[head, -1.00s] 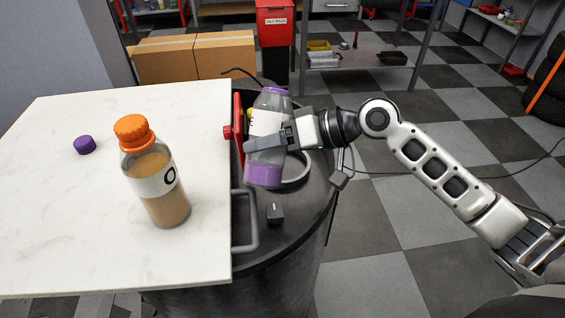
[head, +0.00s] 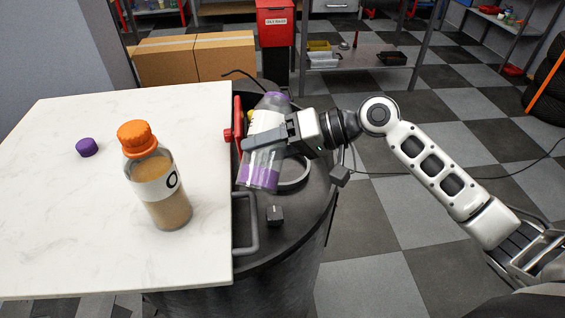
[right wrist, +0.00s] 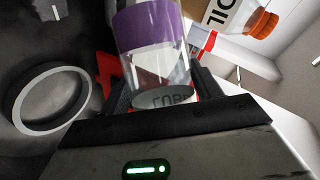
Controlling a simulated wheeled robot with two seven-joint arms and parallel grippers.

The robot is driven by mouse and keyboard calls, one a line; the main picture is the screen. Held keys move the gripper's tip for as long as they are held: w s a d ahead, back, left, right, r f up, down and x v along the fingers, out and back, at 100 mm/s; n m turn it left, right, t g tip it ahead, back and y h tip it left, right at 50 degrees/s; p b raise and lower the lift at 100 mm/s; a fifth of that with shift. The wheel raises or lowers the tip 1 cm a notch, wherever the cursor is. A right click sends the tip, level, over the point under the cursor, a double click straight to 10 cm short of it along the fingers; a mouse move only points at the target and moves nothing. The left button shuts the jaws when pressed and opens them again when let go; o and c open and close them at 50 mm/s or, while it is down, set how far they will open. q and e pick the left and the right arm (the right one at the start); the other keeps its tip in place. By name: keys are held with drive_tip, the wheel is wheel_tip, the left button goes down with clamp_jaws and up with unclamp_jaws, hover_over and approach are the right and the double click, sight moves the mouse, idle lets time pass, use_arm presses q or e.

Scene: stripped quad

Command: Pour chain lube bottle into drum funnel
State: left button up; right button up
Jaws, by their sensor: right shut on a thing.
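My right gripper (head: 268,143) is shut on the chain lube bottle (head: 258,178), a clear bottle with a white label and purple liquid. The bottle leans in the head view, with its purple-rimmed end up and to the right and the liquid at its lower end. In the right wrist view, the bottle (right wrist: 152,28) shows its purple liquid and part of its lettering. A pale ring (head: 303,181), which looks like the funnel rim, lies on the dark drum (head: 290,225), partly hidden behind the bottle and gripper. It shows clear of the bottle in the wrist view (right wrist: 18,100). My left gripper is out of view.
A white table (head: 90,230) carries an orange-capped bottle (head: 170,212) of brown liquid and a loose purple cap (head: 86,147). A red object (head: 238,125) stands by the table edge, and a small dark block (head: 275,215) sits on the drum. Cardboard boxes (head: 165,62) stand behind.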

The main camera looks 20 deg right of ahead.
drive_tip(key=shift+s+a+m+y, duration=0.2)
drive_tip(key=shift+m+y, duration=0.1)
drive_tip(key=shift+m, duration=0.2)
idle(0.5)
drive_tip(key=shift+s+a+f+m+g+y+b, duration=0.1)
drive_tip(key=shift+f+m+g+y+b, duration=0.35)
drive_tip(key=shift+f+m+b, duration=0.25)
idle(0.4)
drive_tip(key=shift+w+d+m+g+y+p, duration=0.25)
drive_tip(key=shift+w+d+m+g+p, duration=0.1)
drive_tip(key=shift+m+p, duration=0.15)
idle(0.6)
drive_tip(key=shift+f+m+y, duration=0.5)
drive_tip(key=shift+f+m, duration=0.1)
drive_tip(key=shift+f, duration=0.15)
idle(0.4)
drive_tip(key=shift+w+m+y, duration=0.2)
drive_tip(key=shift+m+y, duration=0.1)
drive_tip(key=shift+m, duration=0.3)
idle(1.4)
drive_tip(key=shift+w+d+r+m+g+y+p, duration=0.2)
drive_tip(key=shift+r+m+g+y+p, duration=0.1)
drive_tip(key=shift+r+m+p, duration=0.45)
idle(0.9)
